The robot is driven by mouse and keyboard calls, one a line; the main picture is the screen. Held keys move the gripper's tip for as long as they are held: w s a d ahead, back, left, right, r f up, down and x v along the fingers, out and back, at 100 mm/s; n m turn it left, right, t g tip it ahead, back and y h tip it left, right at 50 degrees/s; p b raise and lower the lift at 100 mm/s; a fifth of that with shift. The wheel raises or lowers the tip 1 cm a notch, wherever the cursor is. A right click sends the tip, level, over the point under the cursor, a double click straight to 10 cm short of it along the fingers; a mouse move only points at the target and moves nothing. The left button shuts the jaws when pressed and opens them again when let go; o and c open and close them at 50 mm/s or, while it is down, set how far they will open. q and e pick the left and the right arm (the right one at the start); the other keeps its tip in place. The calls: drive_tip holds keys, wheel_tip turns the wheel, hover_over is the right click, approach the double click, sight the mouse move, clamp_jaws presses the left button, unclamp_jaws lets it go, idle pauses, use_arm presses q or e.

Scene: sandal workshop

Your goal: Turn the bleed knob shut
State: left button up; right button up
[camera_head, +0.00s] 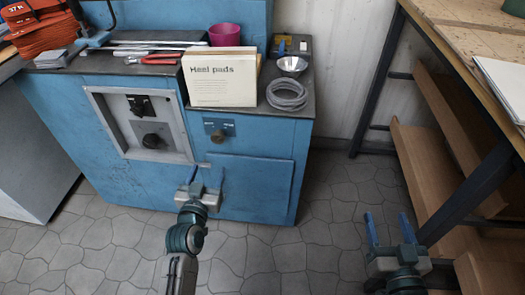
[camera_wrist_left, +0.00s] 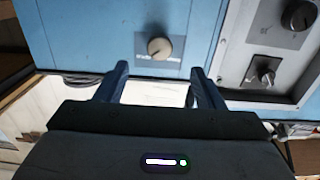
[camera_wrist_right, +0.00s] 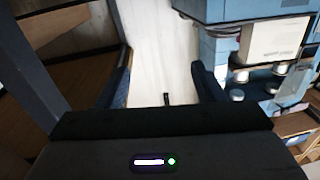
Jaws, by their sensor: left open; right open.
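A small brass-coloured round knob (camera_head: 217,136) sits on a dark label plate on the front of the blue cabinet; its lettering is too small to read. In the left wrist view the knob (camera_wrist_left: 159,48) appears just beyond and between the fingertips. My left gripper (camera_head: 206,172) is open and empty, in front of the cabinet and below the knob in the head view, apart from it. My right gripper (camera_head: 386,217) is open and empty over the floor, right of the cabinet; it also shows in the right wrist view (camera_wrist_right: 162,60).
A wooden workbench (camera_head: 470,40) stands right.

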sight(217, 141)
use_arm(q)
drive_tip(key=w, duration=0.6)
drive_tip(key=w+r, duration=0.1)
drive_tip(key=w, duration=0.2)
drive_tip(key=shift+w+d, duration=0.1)
drive_tip(key=shift+w, duration=0.1)
drive_tip(key=shift+w+f, duration=0.1)
drive_tip(key=shift+w, duration=0.6)
use_arm(e)
drive_tip(key=shift+w+r+t, duration=0.15)
drive_tip(key=shift+r+t, duration=0.85)
drive_tip(key=shift+r, duration=0.9)
use_arm(q)
drive_tip(key=shift+c, duration=0.4)
